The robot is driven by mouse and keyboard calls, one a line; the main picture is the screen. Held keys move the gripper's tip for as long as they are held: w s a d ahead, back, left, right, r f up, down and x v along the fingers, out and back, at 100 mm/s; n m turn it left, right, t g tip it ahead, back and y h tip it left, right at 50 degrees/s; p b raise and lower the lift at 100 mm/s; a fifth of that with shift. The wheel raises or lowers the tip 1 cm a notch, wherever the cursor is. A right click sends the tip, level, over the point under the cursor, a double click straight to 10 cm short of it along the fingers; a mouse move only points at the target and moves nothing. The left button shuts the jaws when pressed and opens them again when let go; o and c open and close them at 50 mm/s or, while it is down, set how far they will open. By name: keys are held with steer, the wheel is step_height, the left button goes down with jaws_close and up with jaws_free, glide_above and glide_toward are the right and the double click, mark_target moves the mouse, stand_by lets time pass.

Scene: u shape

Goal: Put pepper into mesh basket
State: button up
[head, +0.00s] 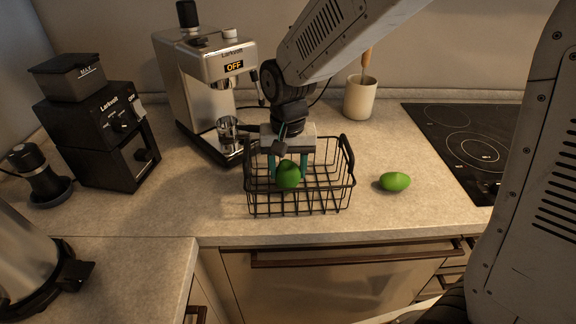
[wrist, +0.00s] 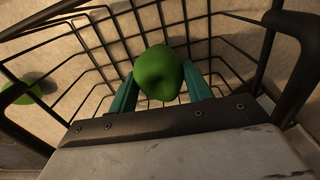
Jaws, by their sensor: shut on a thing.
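The green pepper (head: 288,174) is held between the teal fingers of my gripper (head: 288,170). The black wire mesh basket (head: 300,208) stands on the counter, and my gripper points down into it from above. In the wrist view the pepper (wrist: 159,73) sits between the two teal fingertips (wrist: 160,90), with the basket's wire grid (wrist: 100,60) behind it. I cannot tell whether the pepper touches the basket floor.
A green lime-like fruit (head: 395,181) lies on the counter right of the basket. A coffee machine (head: 205,85) and a grinder (head: 98,125) stand to the left. A utensil pot (head: 360,98) stands behind, and a black cooktop (head: 465,140) is at right.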

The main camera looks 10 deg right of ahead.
mark_target(288, 166)
steer(key=o, duration=1)
steer(key=shift+o, duration=0.2)
steer(key=shift+r, duration=0.1)
step_height(288, 166, up, 12)
steer(key=s+d+n, duration=0.1)
steer(key=s+d, duration=0.6)
steer(key=s, duration=0.4)
steer(key=s+d+n+t, duration=0.1)
steer(key=s+d, duration=0.6)
steer(key=s, duration=0.4)
steer(key=shift+s+d+r, duration=0.2)
steer(key=shift+r, duration=0.05)
